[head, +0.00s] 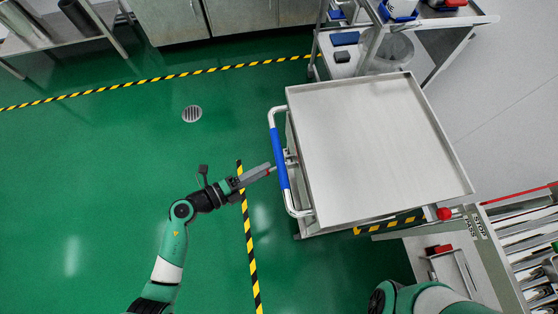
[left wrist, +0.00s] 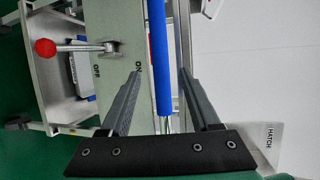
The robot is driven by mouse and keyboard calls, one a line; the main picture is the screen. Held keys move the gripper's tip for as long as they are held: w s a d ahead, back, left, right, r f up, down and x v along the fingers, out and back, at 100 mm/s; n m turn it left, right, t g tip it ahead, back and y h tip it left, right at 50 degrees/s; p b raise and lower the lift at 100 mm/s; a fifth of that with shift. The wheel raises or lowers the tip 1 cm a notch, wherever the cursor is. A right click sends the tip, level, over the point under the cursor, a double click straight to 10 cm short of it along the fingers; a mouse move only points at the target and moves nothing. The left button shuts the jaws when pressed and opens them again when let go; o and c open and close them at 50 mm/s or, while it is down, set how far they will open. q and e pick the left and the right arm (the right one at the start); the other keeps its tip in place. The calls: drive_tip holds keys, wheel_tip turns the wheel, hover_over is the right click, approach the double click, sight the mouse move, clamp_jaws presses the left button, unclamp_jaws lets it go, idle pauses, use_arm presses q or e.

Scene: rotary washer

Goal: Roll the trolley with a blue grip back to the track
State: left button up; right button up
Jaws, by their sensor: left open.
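The trolley (head: 375,150) has a flat silver tray top with a raised rim. Its white handle with a blue grip (head: 279,158) is on the tray's left side. My left gripper (head: 271,170) is open, with its fingertips at the blue grip in the head view. In the left wrist view the blue grip (left wrist: 160,60) runs upright between the two open fingers (left wrist: 160,75); whether they touch it, I cannot tell. My right gripper is out of view; only part of that arm shows at the bottom. I cannot clearly identify the track.
A red-knobbed lever (left wrist: 45,47) beside ON/OFF lettering shows in the left wrist view. A shelf cart (head: 345,55) stands behind the trolley, and slatted metal equipment (head: 530,250) is at the right. Green floor left of the trolley is clear, with striped tape (head: 249,250) and a drain (head: 192,114).

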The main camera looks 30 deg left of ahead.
sight(280, 160)
use_arm(q)
drive_tip(key=b+x, duration=0.2)
drive_tip(key=x, duration=0.4)
drive_tip(key=shift+w+d+f, duration=0.1)
drive_tip(key=shift+w, duration=0.2)
drive_tip(key=shift+w+d, duration=0.15)
drive_tip(key=shift+w, duration=0.15)
clamp_jaws()
idle(0.7)
